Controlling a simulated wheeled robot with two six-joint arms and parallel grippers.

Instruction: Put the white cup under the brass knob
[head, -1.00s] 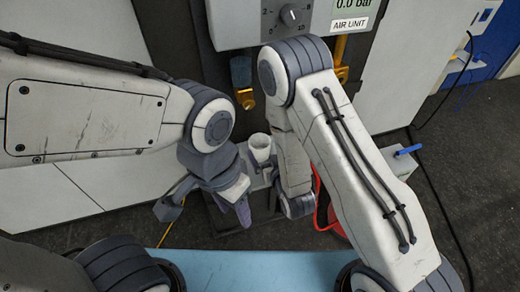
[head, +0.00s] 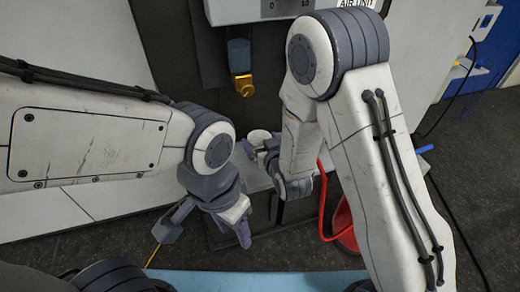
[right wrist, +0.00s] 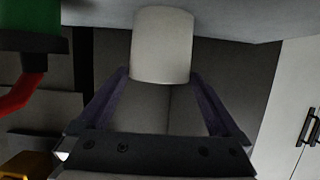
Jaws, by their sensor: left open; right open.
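The white cup (head: 259,136) stands on a light ledge in the middle of the head view. The brass knob (head: 243,85) hangs above it and slightly left, below a blue-grey fitting. My right gripper (right wrist: 160,76) is open; in the right wrist view the cup (right wrist: 162,42) lies between and just beyond its fingertips. In the head view its fingers show beside the cup, partly hidden by my right arm; I cannot tell whether they touch it. My left gripper (head: 204,234) is open and empty, lower and to the left of the cup.
The air unit box (head: 262,9) is above the knob. A red hose (head: 323,205) and a red round object (head: 345,228) lie right of the ledge. A light blue surface (head: 240,282) runs along the bottom. A white panel (head: 60,215) stands at left.

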